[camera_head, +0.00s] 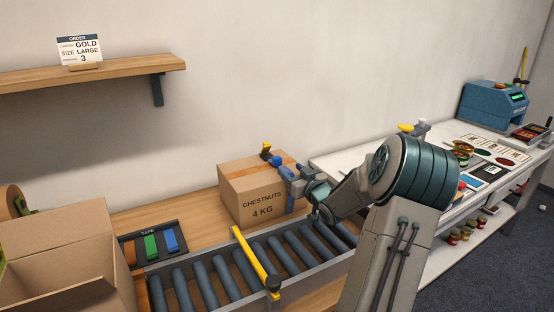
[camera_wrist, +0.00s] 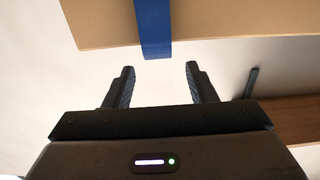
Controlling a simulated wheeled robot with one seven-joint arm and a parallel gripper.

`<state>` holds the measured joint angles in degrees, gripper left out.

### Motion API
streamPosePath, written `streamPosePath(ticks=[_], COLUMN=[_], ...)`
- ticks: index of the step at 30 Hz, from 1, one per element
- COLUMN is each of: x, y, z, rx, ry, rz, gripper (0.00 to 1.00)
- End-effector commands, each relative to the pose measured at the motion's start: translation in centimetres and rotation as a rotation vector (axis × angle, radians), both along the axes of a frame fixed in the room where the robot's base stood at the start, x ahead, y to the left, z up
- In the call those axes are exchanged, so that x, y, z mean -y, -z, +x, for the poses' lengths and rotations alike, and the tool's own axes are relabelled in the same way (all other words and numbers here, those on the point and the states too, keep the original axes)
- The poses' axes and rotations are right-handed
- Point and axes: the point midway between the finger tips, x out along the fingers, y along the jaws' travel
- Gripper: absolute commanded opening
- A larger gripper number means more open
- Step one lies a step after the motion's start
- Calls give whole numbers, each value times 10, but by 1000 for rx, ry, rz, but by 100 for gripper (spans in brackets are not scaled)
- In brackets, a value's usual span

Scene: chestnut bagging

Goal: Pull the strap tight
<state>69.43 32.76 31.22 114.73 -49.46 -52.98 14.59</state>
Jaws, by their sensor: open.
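The cardboard box (camera_head: 247,196) marked CHESTNUTS 4 KG stands closed on the wooden bench behind the rollers. A blue strap (camera_head: 290,204) shows on its front near the right edge, partly behind my arm. In the wrist view the blue strap (camera_wrist: 154,25) runs over the box (camera_wrist: 95,22), and its free end juts past the box's edge. My gripper (camera_head: 279,162) is at the box's top right. In the wrist view my gripper (camera_wrist: 160,76) is open and empty, and the strap's end lies just beyond the fingertips, in line with the gap.
A black and yellow device (camera_head: 266,151) sits at the box's top. A yellow bar (camera_head: 256,262) crosses the roller conveyor (camera_head: 210,283). An open carton (camera_head: 62,250) and a tape tray (camera_head: 150,243) are at left. A wall shelf (camera_head: 110,73) holds an order card.

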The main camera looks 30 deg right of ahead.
Motion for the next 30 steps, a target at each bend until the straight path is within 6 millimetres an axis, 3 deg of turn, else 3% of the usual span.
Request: streamPosePath(ticks=[6, 13, 19, 28, 29, 30], x=[2, 4, 5, 6, 6, 6], y=[-1, -1, 0, 0, 0, 0], z=[49, 86, 101, 103, 103, 103], rx=[1, 0, -1, -1, -1, -1], ry=[-2, 0, 1, 1, 1, 1], rz=[2, 1, 0, -1, -1, -1], gripper=[51, 51, 51, 51, 48, 37])
